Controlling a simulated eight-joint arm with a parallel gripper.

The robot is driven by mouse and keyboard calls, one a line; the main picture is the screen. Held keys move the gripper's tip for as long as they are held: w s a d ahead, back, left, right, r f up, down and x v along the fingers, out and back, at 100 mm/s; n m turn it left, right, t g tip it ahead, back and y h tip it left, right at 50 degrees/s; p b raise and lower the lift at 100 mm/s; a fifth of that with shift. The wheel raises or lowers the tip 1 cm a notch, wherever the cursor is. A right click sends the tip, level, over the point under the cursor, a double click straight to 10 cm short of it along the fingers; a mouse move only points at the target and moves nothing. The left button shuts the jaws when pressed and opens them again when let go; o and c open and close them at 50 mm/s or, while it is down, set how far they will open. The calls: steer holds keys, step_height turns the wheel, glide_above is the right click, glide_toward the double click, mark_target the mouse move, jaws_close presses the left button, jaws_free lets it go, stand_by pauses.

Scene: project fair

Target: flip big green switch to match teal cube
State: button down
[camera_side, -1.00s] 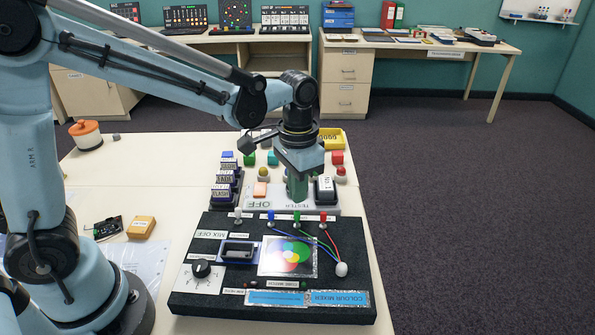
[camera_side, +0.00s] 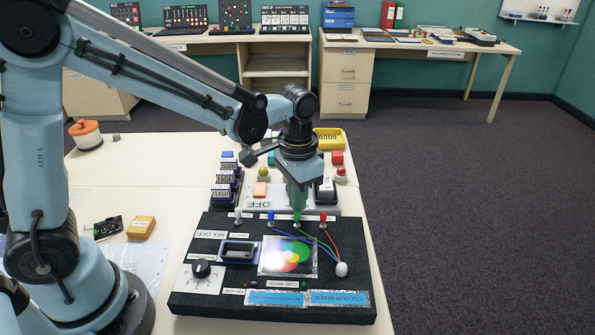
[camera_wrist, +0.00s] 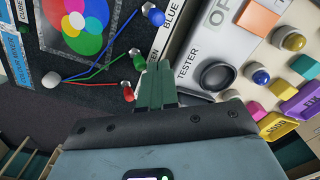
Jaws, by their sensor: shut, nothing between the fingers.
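The big green switch (camera_side: 297,216) is on the far edge of the black colour mixer board (camera_side: 200,300), between a blue-tipped switch (camera_side: 270,215) and a red-tipped switch (camera_side: 323,216). My gripper (camera_side: 297,208) is shut and empty, pointing down, with its green fingertips right at the green switch. I cannot tell whether they touch. A small teal cube (camera_side: 271,158) is partly visible behind my wrist on the far side of the table.
A tester (camera_side: 250,204) with an OFF label stands just behind the board. Purple labelled blocks (camera_side: 224,178) and coloured buttons and cubes crowd the far side. A white knob (camera_side: 341,269) with wires, a dial (camera_side: 201,269) and a dark socket (camera_side: 239,250) are on the board.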

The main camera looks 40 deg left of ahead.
steer(key=shift+f, duration=0.6)
steer(key=shift+f, duration=0.2)
steer(key=shift+s+d, duration=0.7)
steer(key=shift+r, duration=0.1)
steer(key=shift+w+a+r, duration=0.15)
steer(key=shift+r, duration=1.55)
steer(key=shift+w+a+r, duration=0.1)
steer(key=shift+a+r, duration=0.05)
steer(key=shift+r, duration=1.55)
steer(key=shift+s+a+r+n+t, duration=0.4)
steer(key=shift+s+a+n+t, duration=0.1)
steer(key=shift+s+a+t, duration=0.75)
steer(key=shift+s+a+r+n+t, duration=0.4)
steer(key=shift+s+a+n+t, duration=0.1)
steer(key=shift+s+a+t, duration=0.75)
steer(key=shift+s+a+r+n+t, duration=0.45)
steer(key=shift+s+a+t, duration=0.65)
steer(key=shift+s+a, duration=0.3)
